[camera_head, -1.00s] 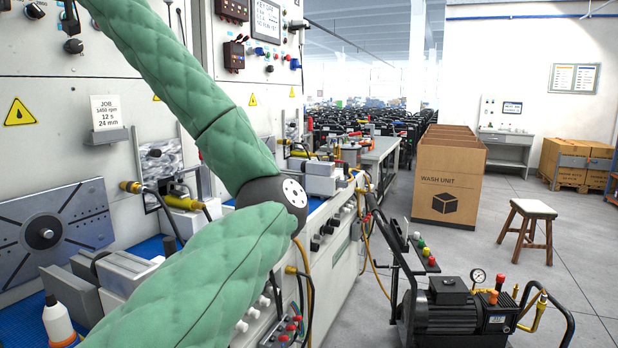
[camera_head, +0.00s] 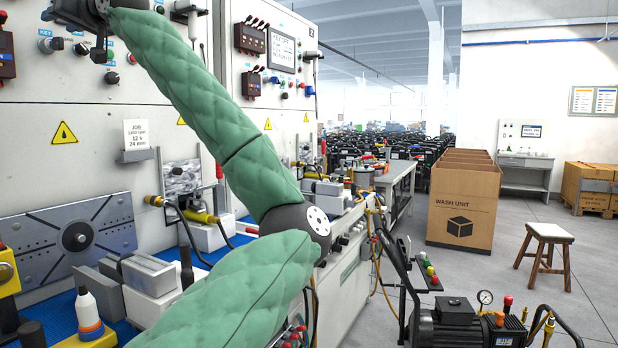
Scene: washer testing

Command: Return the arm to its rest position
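My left arm, in a green quilted sleeve (camera_head: 205,110), rises from the bottom of the head view to a dark elbow joint (camera_head: 297,222). From there the forearm slants up and left. My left gripper (camera_head: 75,22) is at the top left corner, dark and partly cut by the frame edge, in front of the upper control panel. Its fingers are too unclear to tell whether they are open, and I see nothing held in it. My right arm and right gripper are out of view.
A grey testing machine (camera_head: 62,180) with knobs stands close on the left. A black pump (camera_head: 460,325) stands lower right. A cardboard box (camera_head: 462,205) and stool (camera_head: 546,236) stand beyond, with open floor around.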

